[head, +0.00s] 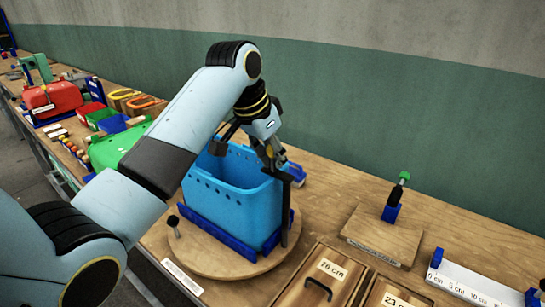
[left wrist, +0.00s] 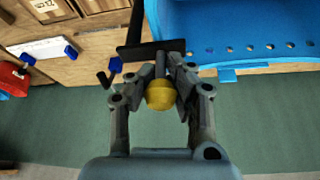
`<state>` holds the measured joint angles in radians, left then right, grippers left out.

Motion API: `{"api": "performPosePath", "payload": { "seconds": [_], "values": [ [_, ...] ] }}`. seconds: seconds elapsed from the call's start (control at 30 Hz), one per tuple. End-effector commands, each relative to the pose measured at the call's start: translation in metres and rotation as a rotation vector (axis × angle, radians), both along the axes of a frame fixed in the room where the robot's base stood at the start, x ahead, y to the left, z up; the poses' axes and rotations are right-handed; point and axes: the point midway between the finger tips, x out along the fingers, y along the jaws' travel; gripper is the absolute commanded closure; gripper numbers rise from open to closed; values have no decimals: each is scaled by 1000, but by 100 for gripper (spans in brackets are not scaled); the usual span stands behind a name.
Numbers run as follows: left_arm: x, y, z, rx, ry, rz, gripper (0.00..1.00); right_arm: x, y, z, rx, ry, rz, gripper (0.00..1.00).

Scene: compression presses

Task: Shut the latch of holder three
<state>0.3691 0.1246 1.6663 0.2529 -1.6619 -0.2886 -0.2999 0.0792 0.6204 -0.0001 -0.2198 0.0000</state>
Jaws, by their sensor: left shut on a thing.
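My left gripper (head: 274,158) is at the right rim of a blue bin (head: 225,205). The bin stands in a dark blue holder (head: 212,233) on a round wooden board (head: 205,258). In the left wrist view, my left gripper (left wrist: 164,72) is shut on a yellow-knobbed handle (left wrist: 160,96). A dark crossbar (left wrist: 152,48) lies just beyond the fingertips. In the head view, a dark upright post (head: 285,222) with a bar on top stands beside the bin's right side. I cannot tell whether this is the latch of holder three. My right gripper is not in view.
A short black-knobbed rod (head: 174,226) stands on the board's left. A green-topped tool (head: 399,190) stands in a blue stand at the right. Wooden boxes (head: 322,275) and a white scale (head: 470,285) lie in front. Red cases (head: 52,98) and trays fill the far left.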

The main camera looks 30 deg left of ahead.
Motion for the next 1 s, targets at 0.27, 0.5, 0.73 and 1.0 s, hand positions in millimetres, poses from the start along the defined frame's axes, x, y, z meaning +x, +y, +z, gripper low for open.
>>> {"api": "performPosePath", "payload": {
  "seconds": [0.27, 0.5, 0.73, 1.0],
  "values": [
    [1, 1, 1, 3, -3, 2, 80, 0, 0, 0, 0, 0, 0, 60],
    [0, 0, 1, 2, -3, 2, 67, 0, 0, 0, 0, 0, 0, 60],
    [-2, 2, 8, 1, -5, 3, 67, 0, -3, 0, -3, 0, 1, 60],
    [-21, 9, 59, 4, -8, 1, 67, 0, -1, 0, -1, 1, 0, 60]
  ]
}}
